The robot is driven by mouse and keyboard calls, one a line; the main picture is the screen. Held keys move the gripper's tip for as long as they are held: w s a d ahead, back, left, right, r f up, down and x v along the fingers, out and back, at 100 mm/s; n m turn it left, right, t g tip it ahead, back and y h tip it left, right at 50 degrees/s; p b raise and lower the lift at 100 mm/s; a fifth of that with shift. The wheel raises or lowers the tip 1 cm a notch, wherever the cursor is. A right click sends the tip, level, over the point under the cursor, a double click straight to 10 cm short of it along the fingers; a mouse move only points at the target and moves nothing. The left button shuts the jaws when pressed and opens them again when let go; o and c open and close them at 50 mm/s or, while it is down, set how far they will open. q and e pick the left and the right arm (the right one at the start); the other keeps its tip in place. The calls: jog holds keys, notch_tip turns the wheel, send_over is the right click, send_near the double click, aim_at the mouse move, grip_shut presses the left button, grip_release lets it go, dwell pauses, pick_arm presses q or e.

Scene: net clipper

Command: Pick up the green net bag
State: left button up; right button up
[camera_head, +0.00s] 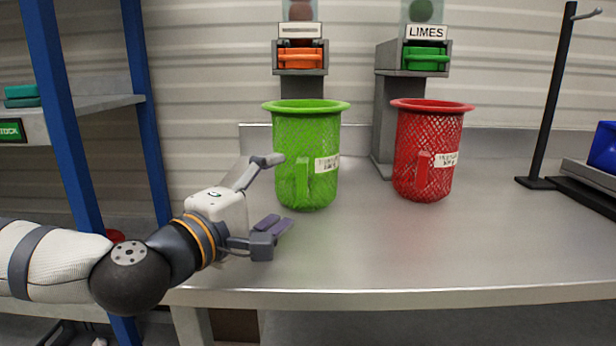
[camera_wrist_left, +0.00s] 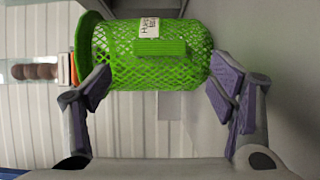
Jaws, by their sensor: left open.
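The green net bag (camera_head: 322,150) stands upright on the metal table, with a wide rim, a white label and a green handle-like tab on its front. In the left wrist view the green net bag (camera_wrist_left: 150,68) lies sideways in the picture, ahead of the fingers. My left gripper (camera_head: 272,198) is open at the left of the bag, with its fingers pointing towards it. In the left wrist view my left gripper (camera_wrist_left: 160,90) has one finger near the rim end and one near the bottom end. I cannot tell whether they touch it. My right gripper is not in view.
A red net bag (camera_head: 428,150) stands to the right on the table (camera_head: 400,265). Dispensers with an orange lever (camera_head: 300,58) and a green lever (camera_head: 426,59) stand behind. A black stand (camera_head: 545,110) and a blue bin (camera_head: 604,147) are at the right. A blue-post shelf (camera_head: 60,100) is at the left.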

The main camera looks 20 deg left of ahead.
aim_at(306, 158)
pick_arm(q)
jog(key=x, duration=0.4)
jog(key=shift+w+d, duration=0.15)
jog(key=shift+w, duration=0.25)
jog(key=c, duration=1)
jog(key=shift+r, duration=0.1)
